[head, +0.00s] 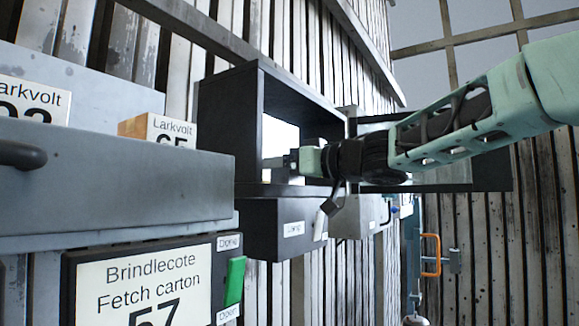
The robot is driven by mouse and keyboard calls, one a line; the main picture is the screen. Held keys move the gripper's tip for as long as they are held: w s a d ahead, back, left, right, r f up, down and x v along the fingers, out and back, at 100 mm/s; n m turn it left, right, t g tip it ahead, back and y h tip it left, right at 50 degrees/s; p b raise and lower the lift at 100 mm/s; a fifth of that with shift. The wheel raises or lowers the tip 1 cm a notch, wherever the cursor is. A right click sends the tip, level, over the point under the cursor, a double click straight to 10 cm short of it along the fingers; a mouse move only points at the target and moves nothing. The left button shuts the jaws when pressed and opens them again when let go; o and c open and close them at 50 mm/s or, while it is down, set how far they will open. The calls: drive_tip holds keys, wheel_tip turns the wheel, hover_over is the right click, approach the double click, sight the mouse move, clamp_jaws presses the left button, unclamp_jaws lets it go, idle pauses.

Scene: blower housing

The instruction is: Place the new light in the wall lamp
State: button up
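A black open-fronted box (258,128) is fixed to the slatted wall, and a bright white panel (279,138) shows inside it. Below it is a dark box with a small white label (293,229) that seems to read "Lamp". My gripper (284,163) reaches in from the right, its fingertips in front of the white panel, at the opening of the black box. The fingers are small and seen side-on, so I cannot tell if they are open, shut or holding anything. I cannot make out a separate new light.
A grey cabinet (120,190) fills the left foreground, with small Larkvolt cartons (160,128) behind it. A sign (145,285) reads "Brindlecote Fetch carton 57", beside a green switch (235,281) between "Done" and "Open". A grey box (358,216) and an orange handle (431,255) are right.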

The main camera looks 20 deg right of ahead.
drive_tip(key=shift+s+d+r, duration=0.15)
drive_tip(key=shift+r, duration=0.1)
drive_tip(key=p+v, duration=0.8)
drive_tip(key=v, duration=0.3)
drive_tip(key=shift+s+p, duration=0.25)
drive_tip(key=shift+p, duration=0.15)
drive_tip(key=shift+d+f, duration=0.1)
drive_tip(key=shift+d, duration=0.05)
